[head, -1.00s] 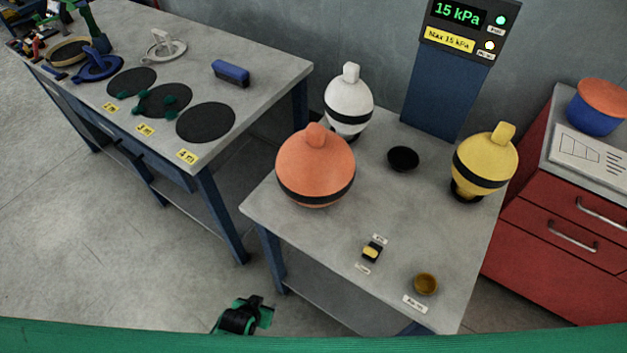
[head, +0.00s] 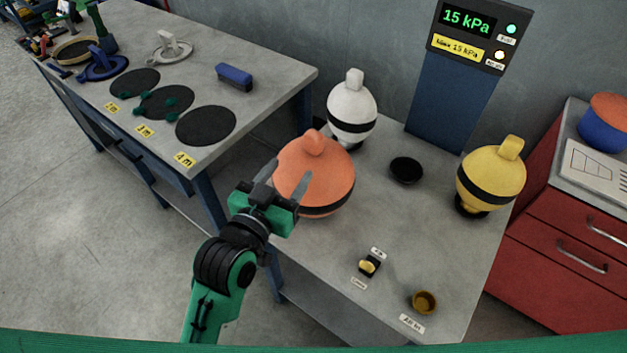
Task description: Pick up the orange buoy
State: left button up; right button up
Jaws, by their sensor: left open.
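The orange buoy (head: 322,178) is round with a black band and a knob on top. It stands upright at the left side of the grey table (head: 340,232). My left gripper (head: 287,177) is open, at the buoy's left front, its fingers pointing up toward it. One finger overlaps the buoy in the picture; I cannot tell whether it touches. The lower left of the buoy is partly hidden by the gripper. My right gripper is not in view.
A white buoy (head: 351,108) stands behind the orange one, and a yellow buoy (head: 491,174) at the right. An empty black ring (head: 406,170) lies between them. A small switch (head: 369,265) and a brass cup (head: 424,301) sit at the front. A pressure display (head: 467,28) rises behind.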

aim_at(310, 141)
pick_arm(q)
jog(key=p+x, duration=0.1)
jog(key=x, duration=0.6)
jog(key=shift+w, duration=0.2)
jog(key=shift+p+x, duration=0.55)
jog(key=shift+x, duration=0.2)
jog(key=w, duration=0.2)
jog(key=w+d+f+p, duration=0.1)
jog(key=shift+w+d+f, duration=0.1)
jog(key=shift+w+d, duration=0.1)
jog(key=shift+w, duration=0.2)
grip_shut()
